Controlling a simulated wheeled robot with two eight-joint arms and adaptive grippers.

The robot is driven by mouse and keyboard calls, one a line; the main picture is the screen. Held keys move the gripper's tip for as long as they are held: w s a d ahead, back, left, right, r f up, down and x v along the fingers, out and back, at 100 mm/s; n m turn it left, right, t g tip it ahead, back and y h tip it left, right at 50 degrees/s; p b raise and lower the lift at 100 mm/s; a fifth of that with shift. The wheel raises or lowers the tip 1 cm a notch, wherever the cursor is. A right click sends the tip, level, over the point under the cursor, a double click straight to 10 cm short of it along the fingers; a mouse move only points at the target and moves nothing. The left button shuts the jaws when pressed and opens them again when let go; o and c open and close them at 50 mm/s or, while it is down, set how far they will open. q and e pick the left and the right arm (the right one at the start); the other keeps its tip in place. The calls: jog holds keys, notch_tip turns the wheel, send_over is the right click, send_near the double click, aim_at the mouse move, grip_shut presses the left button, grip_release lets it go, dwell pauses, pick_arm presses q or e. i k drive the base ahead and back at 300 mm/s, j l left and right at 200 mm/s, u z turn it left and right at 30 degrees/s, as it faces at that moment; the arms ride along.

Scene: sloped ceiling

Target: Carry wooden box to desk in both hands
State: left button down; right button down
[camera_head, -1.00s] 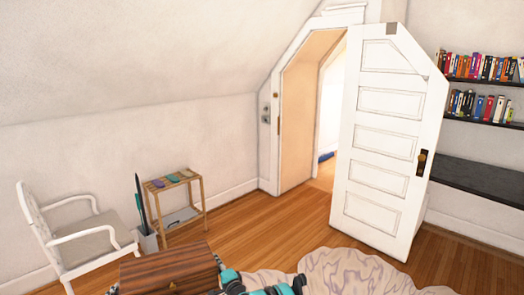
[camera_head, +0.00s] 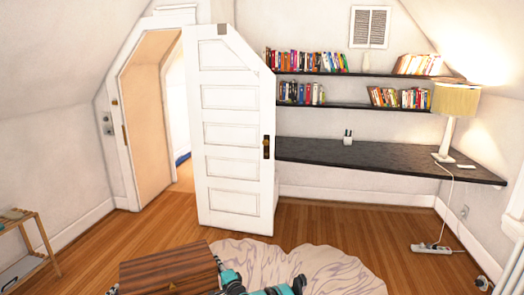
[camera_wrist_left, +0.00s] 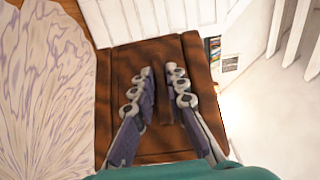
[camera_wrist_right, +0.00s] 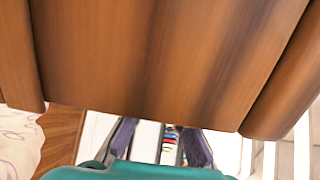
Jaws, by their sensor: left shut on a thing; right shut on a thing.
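The wooden box (camera_head: 168,268), brown with dark grain, is held close in front of me at the bottom of the head view. Its dark wooden face (camera_wrist_left: 125,65) fills the middle of the left wrist view. There my left gripper (camera_wrist_left: 161,72) is shut on the box, with its fingers against that face. In the right wrist view the box (camera_wrist_right: 150,50) fills the top. My right gripper (camera_wrist_right: 160,125) is shut on the box, with its fingertips partly hidden by it. The black desk (camera_head: 365,157) runs along the back wall at right, well beyond the box.
An open white door (camera_head: 232,140) stands between the doorway and the desk. A lamp (camera_head: 450,108) and small items stand on the desk, under bookshelves (camera_head: 350,106). A pale rug (camera_head: 285,262) and a power strip (camera_head: 431,249) lie on the floor. A small wooden stand (camera_head: 30,240) is at left.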

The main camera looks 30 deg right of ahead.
aim_at(371, 156)
jog(key=z, duration=1.1)
jog(key=i+l+z, duration=0.15)
jog(key=i+l, duration=0.5)
jog(key=i, duration=0.15)
jog(key=i+l, duration=0.8)
jog(key=i, duration=0.15)
jog(key=i+l, duration=1.6)
jog(key=i, duration=0.25)
